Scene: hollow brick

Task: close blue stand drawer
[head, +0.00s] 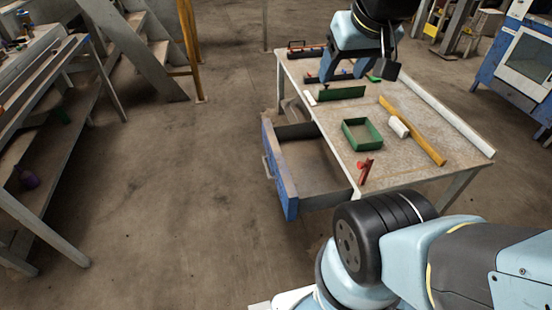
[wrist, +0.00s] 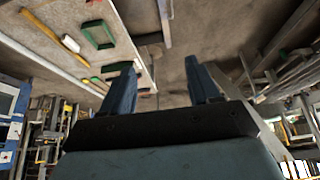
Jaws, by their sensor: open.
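The blue-fronted drawer (head: 280,170) of the stand (head: 338,120) is pulled well out on the left side in the head view. Its inside shows bare grey-brown, and a handle sits on the outer face of its front. My gripper (head: 343,76) hangs over the far part of the stand top, away from the drawer front. In the wrist view my gripper (wrist: 160,65) has its two fingers spread apart with nothing between them. The stand top (wrist: 122,55) shows at upper left there; I cannot clearly make out the drawer in that view.
On the stand top lie a green frame (head: 362,135), a red tool (head: 366,169), a white cylinder (head: 398,127), a yellow bar (head: 415,132) and a long white bar (head: 440,112). The floor (head: 190,180) left of the drawer is clear. A workbench (head: 50,120) stands at far left.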

